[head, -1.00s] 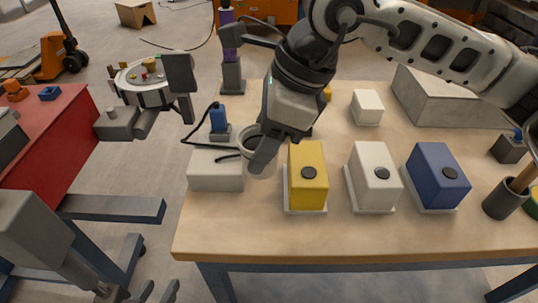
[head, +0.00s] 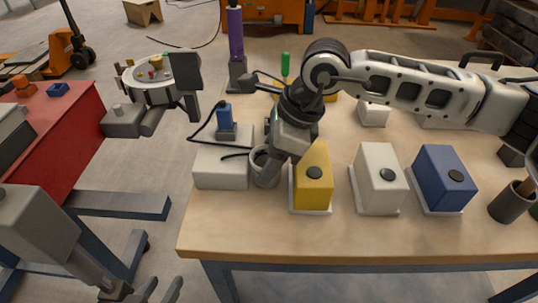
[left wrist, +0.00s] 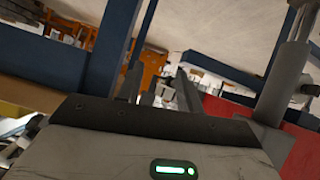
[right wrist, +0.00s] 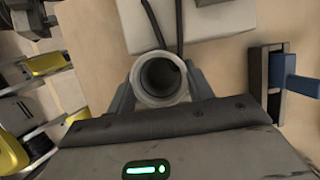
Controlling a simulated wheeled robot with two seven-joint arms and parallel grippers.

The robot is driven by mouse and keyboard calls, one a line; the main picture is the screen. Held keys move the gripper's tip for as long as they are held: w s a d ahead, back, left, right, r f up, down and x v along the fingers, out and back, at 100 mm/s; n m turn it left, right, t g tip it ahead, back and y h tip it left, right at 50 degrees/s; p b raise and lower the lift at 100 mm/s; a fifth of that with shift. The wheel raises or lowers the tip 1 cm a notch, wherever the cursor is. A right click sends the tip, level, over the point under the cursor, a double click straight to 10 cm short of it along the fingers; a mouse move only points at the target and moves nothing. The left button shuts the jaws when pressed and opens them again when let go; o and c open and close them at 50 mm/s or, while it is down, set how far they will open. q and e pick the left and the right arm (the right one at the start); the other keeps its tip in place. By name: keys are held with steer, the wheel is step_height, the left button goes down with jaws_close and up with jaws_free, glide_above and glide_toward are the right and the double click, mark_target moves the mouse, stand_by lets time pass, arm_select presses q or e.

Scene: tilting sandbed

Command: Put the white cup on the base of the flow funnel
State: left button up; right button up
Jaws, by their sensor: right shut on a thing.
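The white cup (head: 262,158), a pale open-topped cylinder, stands upright at the front of the table, beside the pale box's right end. My right gripper (head: 268,168) is shut on it. In the right wrist view the cup (right wrist: 160,78) sits between the fingers, its round mouth facing the camera. A flow funnel is not plainly recognisable; a purple tube on a grey stand (head: 238,76) at the back left may be it. My left gripper (head: 160,292) is open and empty at the lower left, off the table; its fingers also show apart in the left wrist view (left wrist: 158,85).
A pale box (head: 218,172) with black cables and a blue device on a grey block (head: 226,131) are left of the cup. Yellow (head: 313,178), white (head: 378,178) and blue (head: 445,178) hoppers stand to the right. The table's front strip (head: 340,235) is clear.

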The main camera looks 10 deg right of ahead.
steer(key=shift+f, duration=0.2)
steer(key=o, duration=0.9)
steer(key=shift+o, duration=0.2)
